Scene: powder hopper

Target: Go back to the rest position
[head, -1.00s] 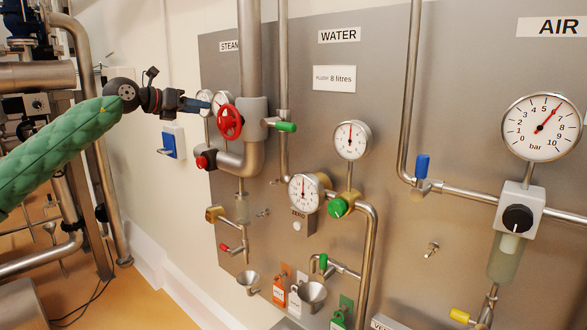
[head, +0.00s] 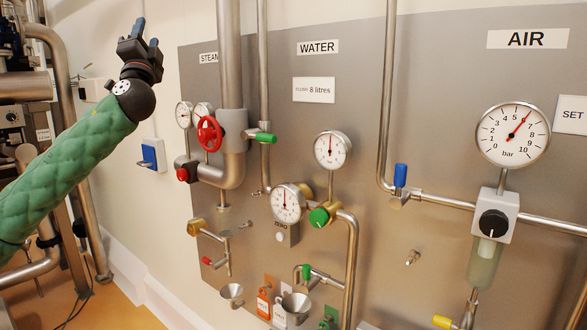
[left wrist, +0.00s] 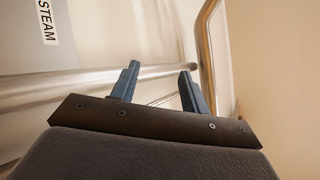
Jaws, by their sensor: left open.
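My left gripper (head: 138,38) is raised at the upper left of the head view, with its fingers pointing up. My green-sleeved left arm comes in from the left edge. In the left wrist view the two blue-grey fingers (left wrist: 157,88) stand apart with nothing between them. The gripper is clear of the red handwheel (head: 209,133) on the steam pipe. My right gripper is in neither view.
A grey panel (head: 270,90) carries steam, water and air pipes, gauges and valves. A blue switch (head: 148,155) is on the wall below my left gripper. Metal pipework (head: 75,130) stands at the far left, behind my arm. Small funnels (head: 232,293) are low on the panel.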

